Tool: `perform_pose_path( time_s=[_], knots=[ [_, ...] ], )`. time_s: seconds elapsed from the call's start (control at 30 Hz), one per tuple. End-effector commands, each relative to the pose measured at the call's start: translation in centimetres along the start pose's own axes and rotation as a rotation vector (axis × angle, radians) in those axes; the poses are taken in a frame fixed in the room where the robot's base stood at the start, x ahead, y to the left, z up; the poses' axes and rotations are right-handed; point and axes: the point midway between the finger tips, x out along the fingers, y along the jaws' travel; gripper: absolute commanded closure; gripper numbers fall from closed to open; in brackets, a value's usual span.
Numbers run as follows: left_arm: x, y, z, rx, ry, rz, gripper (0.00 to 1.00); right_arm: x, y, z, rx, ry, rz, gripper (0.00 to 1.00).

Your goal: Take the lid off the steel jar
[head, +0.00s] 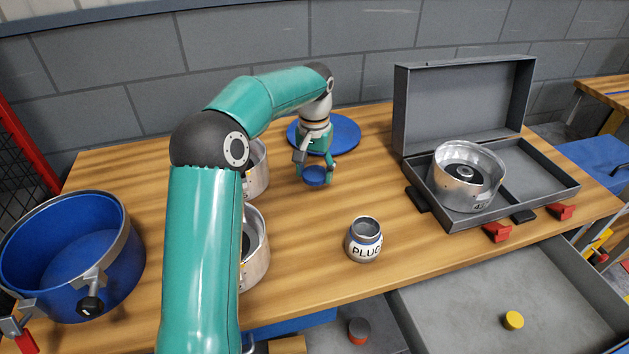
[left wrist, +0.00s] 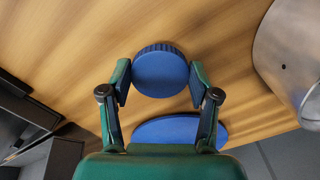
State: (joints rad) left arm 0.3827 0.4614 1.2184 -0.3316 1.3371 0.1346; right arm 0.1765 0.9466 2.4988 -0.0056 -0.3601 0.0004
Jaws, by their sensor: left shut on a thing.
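The steel jar (head: 364,241), labelled PLUG, stands upright on the wooden table with its mouth open and uncovered. The small blue lid (head: 314,178) is in my left gripper (head: 314,172), away from the jar, up and to the left of it in the head view. The left wrist view shows the round blue lid (left wrist: 160,72) with its ribbed edge between the two fingers of my left gripper (left wrist: 160,78), which is shut on it. My right gripper is not in view.
A large blue disc (head: 343,132) lies on the table behind the gripper. Two steel canisters are partly hidden by my arm. An open grey case (head: 418,175) holds a silver canister (head: 467,180). A blue pot (head: 70,250) stands left. An open drawer (head: 470,300) is at the front right.

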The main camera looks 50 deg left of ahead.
Motion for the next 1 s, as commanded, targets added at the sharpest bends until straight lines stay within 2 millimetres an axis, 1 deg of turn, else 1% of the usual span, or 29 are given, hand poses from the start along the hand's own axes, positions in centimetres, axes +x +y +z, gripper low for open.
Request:
perform_pose_path(
  time_s=[0.03, 0.1, 0.2, 0.57, 0.6, 0.67, 0.7, 0.73, 1.0],
  knots=[
    [1.1, 0.0, 0.1, 0.000, -0.005, -0.001, 0.80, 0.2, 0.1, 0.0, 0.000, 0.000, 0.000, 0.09],
    [2.1, 0.0, 0.1, 0.001, -0.006, -0.001, 0.80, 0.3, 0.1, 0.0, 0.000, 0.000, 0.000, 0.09],
    [2.9, 0.0, 0.1, 0.001, -0.004, -0.001, 0.80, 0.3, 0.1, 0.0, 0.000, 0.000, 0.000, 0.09],
    [3.3, 0.0, 0.1, 0.000, -0.002, 0.000, 0.80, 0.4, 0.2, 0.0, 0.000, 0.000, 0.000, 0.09],
    [3.3, 0.0, 0.0, 0.000, -0.002, 0.000, 0.35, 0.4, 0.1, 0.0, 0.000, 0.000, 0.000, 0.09],
    [3.2, 0.0, 0.0, 0.000, -0.002, 0.000, 0.26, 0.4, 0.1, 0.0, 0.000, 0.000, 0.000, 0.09],
    [3.2, 0.0, 0.0, 0.000, -0.002, 0.000, 0.19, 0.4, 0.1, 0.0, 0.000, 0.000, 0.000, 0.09],
    [3.2, 0.0, 0.0, 0.000, -0.002, 0.000, 0.14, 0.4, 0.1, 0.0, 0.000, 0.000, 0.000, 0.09],
    [3.2, 0.0, 0.0, 0.001, -0.002, 0.000, 0.14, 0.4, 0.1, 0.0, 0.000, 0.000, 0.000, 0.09]
  ],
)
